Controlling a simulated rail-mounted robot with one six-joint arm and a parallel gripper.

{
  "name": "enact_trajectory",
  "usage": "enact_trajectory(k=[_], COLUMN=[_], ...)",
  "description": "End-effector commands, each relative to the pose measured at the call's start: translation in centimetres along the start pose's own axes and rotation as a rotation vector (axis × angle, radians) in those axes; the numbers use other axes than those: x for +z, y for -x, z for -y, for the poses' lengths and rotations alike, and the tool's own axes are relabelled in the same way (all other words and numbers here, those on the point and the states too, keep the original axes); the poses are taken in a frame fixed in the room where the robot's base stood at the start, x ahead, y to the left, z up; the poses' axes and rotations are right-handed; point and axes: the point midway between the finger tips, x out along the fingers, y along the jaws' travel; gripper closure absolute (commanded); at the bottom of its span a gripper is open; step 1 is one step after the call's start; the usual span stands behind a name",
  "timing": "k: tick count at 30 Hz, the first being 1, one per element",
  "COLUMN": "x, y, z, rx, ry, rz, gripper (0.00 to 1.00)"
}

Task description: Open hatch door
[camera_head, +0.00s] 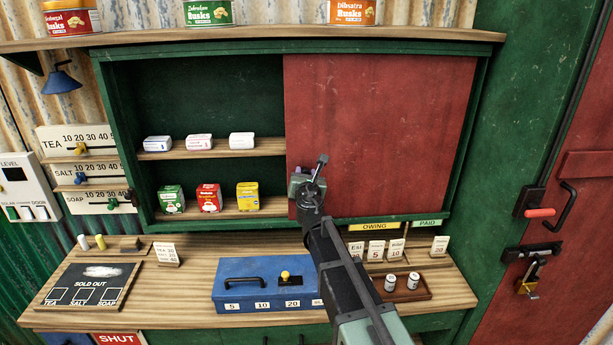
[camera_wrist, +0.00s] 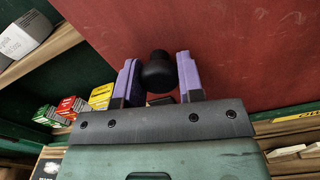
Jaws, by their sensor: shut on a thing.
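The hatch door (camera_head: 385,120) is a red panel covering the right part of the green cabinet (camera_head: 118,130); the left part is uncovered. It also fills the upper right of the wrist view (camera_wrist: 225,45). My gripper (camera_head: 309,172) is at the panel's lower left area. In the wrist view my gripper's purple fingers (camera_wrist: 157,72) are on either side of a round black knob (camera_wrist: 155,66) and shut on it. The knob is hidden behind my gripper in the head view.
Small boxes stand on two cabinet shelves, left of the panel (camera_head: 209,197). Below, the counter holds a blue cash box (camera_head: 250,292), price cards and a tray with two small jars (camera_head: 412,281). A separate red door with a bolt (camera_head: 540,212) is at right.

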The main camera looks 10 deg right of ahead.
Motion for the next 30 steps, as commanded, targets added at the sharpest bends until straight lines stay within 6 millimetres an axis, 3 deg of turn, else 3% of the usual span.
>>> enact_trajectory(k=[2, 3, 7, 15, 19, 30], x=[0.0, 0.0, 0.0, 0.0, 0.0, 0.0], y=[0.0, 0.0, 0.0, 0.0, 1.1, 9.6], z=[0.0, -0.1, 0.0, 0.0, 0.0, 0.0], rx=[0.001, 0.001, 0.001, 0.000, 0.001, 0.002], ry=[0.000, 0.000, 0.000, 0.000, 0.000, 0.000], rz=[0.000, 0.000, 0.000, 0.000, 0.000, 0.000], gripper=[1.00, 0.59, 0.39, 0.39, 0.39, 0.39])
